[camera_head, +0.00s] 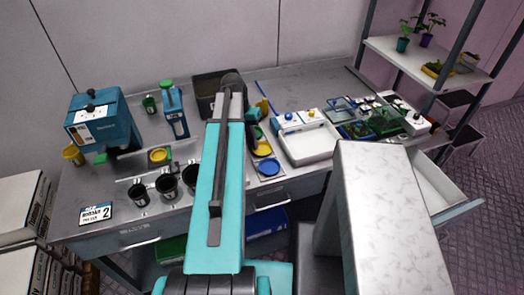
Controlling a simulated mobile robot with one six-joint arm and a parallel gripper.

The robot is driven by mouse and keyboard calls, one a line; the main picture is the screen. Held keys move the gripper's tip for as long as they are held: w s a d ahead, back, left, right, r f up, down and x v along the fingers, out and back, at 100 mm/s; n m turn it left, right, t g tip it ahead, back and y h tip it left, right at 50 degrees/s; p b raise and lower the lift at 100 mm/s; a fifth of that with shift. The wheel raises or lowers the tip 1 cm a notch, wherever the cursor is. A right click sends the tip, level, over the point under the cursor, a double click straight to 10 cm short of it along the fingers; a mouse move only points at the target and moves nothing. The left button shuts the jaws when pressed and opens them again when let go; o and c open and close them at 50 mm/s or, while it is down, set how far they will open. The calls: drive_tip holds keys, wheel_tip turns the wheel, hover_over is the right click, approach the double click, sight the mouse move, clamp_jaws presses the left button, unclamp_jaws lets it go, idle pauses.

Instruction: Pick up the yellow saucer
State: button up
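A yellow saucer (264,149) lies on the grey workbench (316,93), just right of my arm, with a blue saucer (268,167) in front of it. Its left edge is close to or behind dark parts at the end of my arm. My gripper (254,134) shows only as a small dark shape beside the yellow saucer, mostly hidden by my teal arm. Its fingers cannot be made out, nor whether it touches the saucer. Another round yellow thing (158,155) sits farther left on the bench.
Dark cups (139,194) stand along the front left, near a blue machine (99,120) and a yellow cup (73,155). A dark bin (207,84) is behind my arm. A white tray (311,149) and small plant trays (355,130) are to the right. An open drawer (462,212) juts out.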

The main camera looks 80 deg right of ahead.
clamp_jaws()
drive_tip(key=shift+r, duration=0.1)
drive_tip(key=s+p+v, duration=0.2)
drive_tip(key=p+v, duration=0.4)
drive_tip(key=v, duration=0.3)
drive_tip(key=shift+a+r, duration=0.3)
drive_tip(key=shift+r, duration=0.3)
drive_tip(key=shift+s, duration=0.1)
idle(0.6)
